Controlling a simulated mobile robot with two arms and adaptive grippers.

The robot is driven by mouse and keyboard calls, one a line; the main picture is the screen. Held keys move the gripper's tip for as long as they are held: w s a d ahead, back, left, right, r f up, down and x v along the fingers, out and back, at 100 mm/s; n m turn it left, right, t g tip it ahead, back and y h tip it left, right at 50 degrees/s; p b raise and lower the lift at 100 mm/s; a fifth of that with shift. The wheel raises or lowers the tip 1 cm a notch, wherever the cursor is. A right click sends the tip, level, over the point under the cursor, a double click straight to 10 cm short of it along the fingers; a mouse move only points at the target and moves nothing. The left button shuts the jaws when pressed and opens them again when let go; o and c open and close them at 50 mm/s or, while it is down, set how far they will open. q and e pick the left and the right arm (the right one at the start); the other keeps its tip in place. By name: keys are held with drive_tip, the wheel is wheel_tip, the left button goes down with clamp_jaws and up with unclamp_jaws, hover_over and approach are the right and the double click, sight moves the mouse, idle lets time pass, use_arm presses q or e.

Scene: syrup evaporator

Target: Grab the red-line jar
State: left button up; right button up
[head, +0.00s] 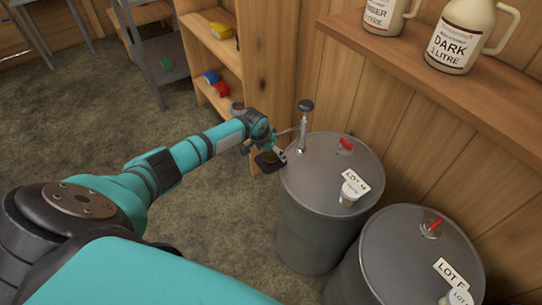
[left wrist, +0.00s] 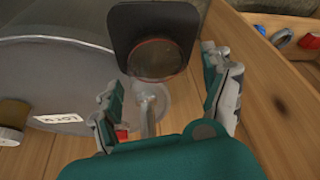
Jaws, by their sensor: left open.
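A second small jar (head: 457,298) stands on the LOT F drum, cut off by the frame. I cannot make out a red line on either. My left gripper (head: 272,152) is at the LOT M drum's left edge, apart from the jar. In the left wrist view its fingers (left wrist: 165,98) are spread, with a metal stem between them. My right gripper is not in view.
The LOT M drum (head: 318,160) carries an upright metal stem (head: 303,130) with a dark knob and a red cap (head: 345,145). The LOT F drum (head: 400,250) is nearby. A wall shelf (head: 470,85) holds jugs. A dark square piece (left wrist: 120,25), unidentified, is close to the fingers.

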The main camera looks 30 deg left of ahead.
use_arm(q)
drive_tip(key=c, duration=1.5)
drive_tip(key=shift+r, duration=0.25)
